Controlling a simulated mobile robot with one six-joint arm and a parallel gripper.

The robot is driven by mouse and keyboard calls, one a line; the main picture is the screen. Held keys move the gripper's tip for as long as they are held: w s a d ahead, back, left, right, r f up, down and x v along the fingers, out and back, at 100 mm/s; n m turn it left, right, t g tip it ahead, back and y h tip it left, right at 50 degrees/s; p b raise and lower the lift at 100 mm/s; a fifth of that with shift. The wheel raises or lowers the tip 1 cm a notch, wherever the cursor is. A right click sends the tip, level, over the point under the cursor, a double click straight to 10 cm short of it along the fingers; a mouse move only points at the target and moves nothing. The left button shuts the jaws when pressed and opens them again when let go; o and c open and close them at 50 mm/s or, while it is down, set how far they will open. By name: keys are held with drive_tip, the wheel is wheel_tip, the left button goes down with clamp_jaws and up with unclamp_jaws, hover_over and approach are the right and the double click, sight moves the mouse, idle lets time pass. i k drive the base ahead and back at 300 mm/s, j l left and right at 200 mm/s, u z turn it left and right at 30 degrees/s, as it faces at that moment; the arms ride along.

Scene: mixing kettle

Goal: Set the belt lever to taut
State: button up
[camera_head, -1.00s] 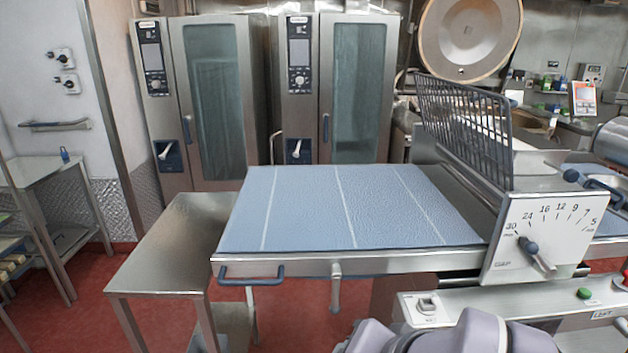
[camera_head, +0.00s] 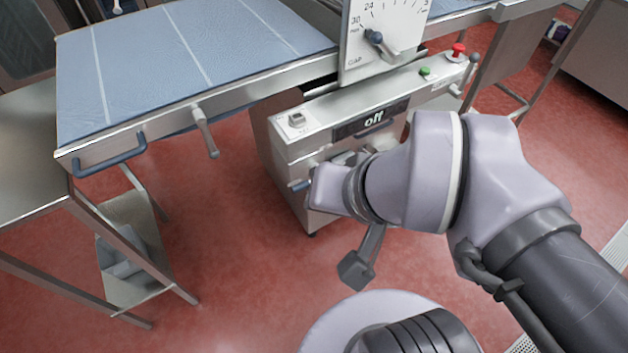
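A metal lever (camera_head: 206,132) hangs from the front rail of the blue belt table (camera_head: 180,50); I take it for the belt lever, but I read no label on it. It points down, its lower end slightly right in the picture. My arm reaches in from the lower right, its wrist (camera_head: 335,190) in front of the machine's cabinet. My gripper is mostly hidden behind the wrist; only some grey parts (camera_head: 350,158) show there, and its fingers cannot be made out. The wrist is to the right of the hanging lever and apart from it.
The gap dial (camera_head: 385,20) is above. A blue bar handle (camera_head: 110,158) sits on the rail's left. Red floor (camera_head: 230,240) is open below.

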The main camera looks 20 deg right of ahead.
sight(200, 119)
drive_tip(key=i+j, duration=0.1)
drive_tip(key=j, duration=0.3)
drive_tip(key=i+j, duration=0.1)
drive_tip(key=j, duration=0.35)
drive_tip(key=i+j+z, duration=0.1)
drive_tip(key=j, duration=0.3)
